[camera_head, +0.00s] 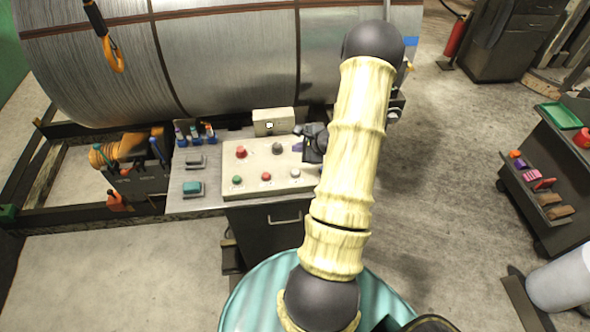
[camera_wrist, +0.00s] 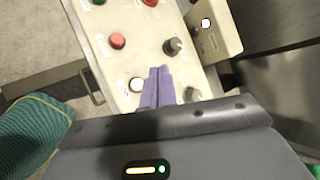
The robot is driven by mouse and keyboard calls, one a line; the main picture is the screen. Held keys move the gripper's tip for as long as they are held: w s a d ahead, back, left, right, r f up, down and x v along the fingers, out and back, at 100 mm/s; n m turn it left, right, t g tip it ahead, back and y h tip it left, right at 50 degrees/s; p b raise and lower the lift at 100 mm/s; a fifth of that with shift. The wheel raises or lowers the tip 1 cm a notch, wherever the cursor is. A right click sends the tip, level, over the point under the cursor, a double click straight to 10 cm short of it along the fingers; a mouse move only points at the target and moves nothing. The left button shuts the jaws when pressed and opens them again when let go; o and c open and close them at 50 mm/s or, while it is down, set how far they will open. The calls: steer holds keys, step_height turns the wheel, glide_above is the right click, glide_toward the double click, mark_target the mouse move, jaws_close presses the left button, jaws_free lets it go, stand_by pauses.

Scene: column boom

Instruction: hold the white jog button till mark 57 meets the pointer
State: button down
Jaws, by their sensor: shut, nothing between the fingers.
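The white jog button (camera_head: 295,172) sits at the front right of the cream control panel (camera_head: 215,162). In the wrist view the white button (camera_wrist: 136,85) is just left of my purple fingertips. My gripper (camera_head: 298,146) is over the right part of the panel, behind the button in the head view. In the wrist view my gripper (camera_wrist: 158,72) is shut and empty, its fingers side by side, apart from the button. A cream box (camera_head: 272,117) behind the panel has a small bright window (camera_wrist: 206,23). No mark or pointer can be read there.
A grey knob (camera_wrist: 173,46) stands close to my fingertips, and another knob (camera_wrist: 191,94) is partly hidden beside them. A red button (camera_wrist: 118,40) and a green button (camera_head: 237,180) are further left. A large metal drum (camera_head: 230,60) lies behind the panel.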

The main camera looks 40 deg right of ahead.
steer(key=shift+f, duration=0.1)
steer(key=b, duration=0.4)
glide_above(293, 169)
steer(key=s, duration=0.2)
steer(key=f, duration=0.7)
steer(key=shift+s+d, duration=0.15)
steer(key=shift+d, duration=0.05)
steer(key=shift+f+b, duration=0.8)
steer(key=shift+b, duration=0.2)
steer(key=shift+f+b, duration=0.9)
steer(key=shift+b, duration=0.75)
stand_by(3.6)
